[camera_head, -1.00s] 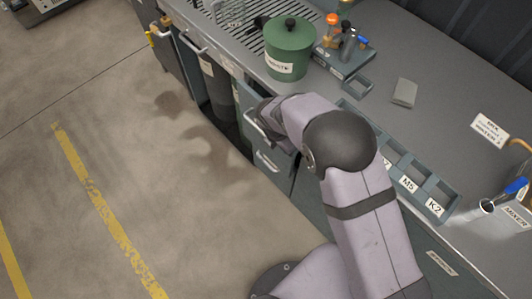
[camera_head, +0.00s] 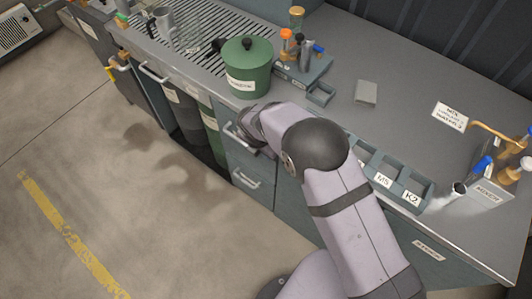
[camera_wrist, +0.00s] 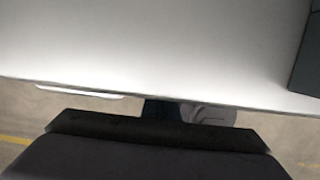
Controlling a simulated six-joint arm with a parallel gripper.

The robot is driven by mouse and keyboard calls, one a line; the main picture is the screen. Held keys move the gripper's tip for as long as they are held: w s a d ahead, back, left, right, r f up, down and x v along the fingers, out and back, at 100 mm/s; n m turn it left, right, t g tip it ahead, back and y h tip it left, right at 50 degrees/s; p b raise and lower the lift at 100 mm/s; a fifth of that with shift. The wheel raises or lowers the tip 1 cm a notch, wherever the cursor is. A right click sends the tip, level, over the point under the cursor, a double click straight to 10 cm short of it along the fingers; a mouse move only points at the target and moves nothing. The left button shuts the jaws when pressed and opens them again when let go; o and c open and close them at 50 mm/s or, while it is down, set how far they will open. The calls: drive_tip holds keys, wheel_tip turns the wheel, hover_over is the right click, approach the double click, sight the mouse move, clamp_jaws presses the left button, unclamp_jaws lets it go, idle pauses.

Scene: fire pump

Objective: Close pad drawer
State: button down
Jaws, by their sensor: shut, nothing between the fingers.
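The grey-blue cabinet under the counter has an upper drawer (camera_head: 232,117) with a light bar handle (camera_head: 242,140). My wrist and gripper cover its right part in the head view. A lower drawer (camera_head: 247,165) with its own handle (camera_head: 246,180) sits below it and looks flush. No label tells which is the pad drawer. The upper front appears about level with the cabinet, but a small gap cannot be ruled out. My gripper (camera_wrist: 160,108) is shut and empty, at the counter's front edge by the upper drawer; contact is hidden.
A green pot (camera_head: 247,77) stands on the counter (camera_head: 400,90) above the drawers. A labelled parts tray (camera_head: 412,198) lies near the front edge. Bins (camera_head: 184,112) stand left of the drawers. The floor (camera_head: 150,220) in front is clear.

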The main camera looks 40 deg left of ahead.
drive_tip(key=s+r, duration=0.6)
drive_tip(key=r, duration=0.3)
drive_tip(key=shift+s+r+b, duration=0.2)
drive_tip(key=shift+r+b, duration=0.15)
drive_tip(key=shift+b, duration=0.05)
